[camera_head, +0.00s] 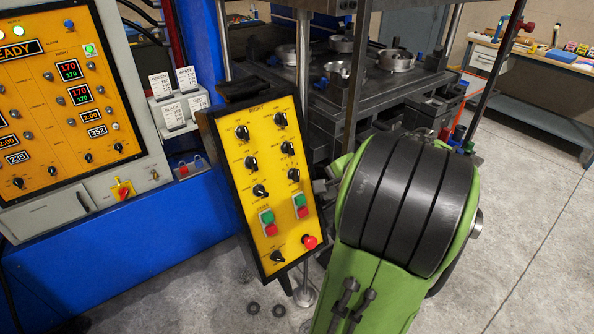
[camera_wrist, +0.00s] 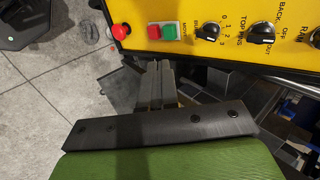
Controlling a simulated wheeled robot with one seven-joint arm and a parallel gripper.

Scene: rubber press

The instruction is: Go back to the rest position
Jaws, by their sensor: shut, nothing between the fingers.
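My gripper (camera_wrist: 160,70) shows in the wrist view as dark grey fingers pressed together, with nothing between them. Its fingertips are close to the edge of the yellow control panel (camera_wrist: 175,47); I cannot tell whether they touch it. In the head view my green arm with black bands fills the lower right, beside the yellow panel (camera_head: 257,150). The gripper is mostly or wholly hidden there. The panel carries black knobs, green and red push buttons and a red mushroom button (camera_head: 310,242), which also shows in the wrist view (camera_wrist: 120,32).
The press (camera_head: 345,100) with its metal posts stands behind the panel and my arm. An orange control cabinet (camera_head: 60,95) is at the left on a blue base (camera_head: 125,225). A workbench (camera_head: 535,75) stands at the far right. Grey floor (camera_head: 535,240) is clear at the right.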

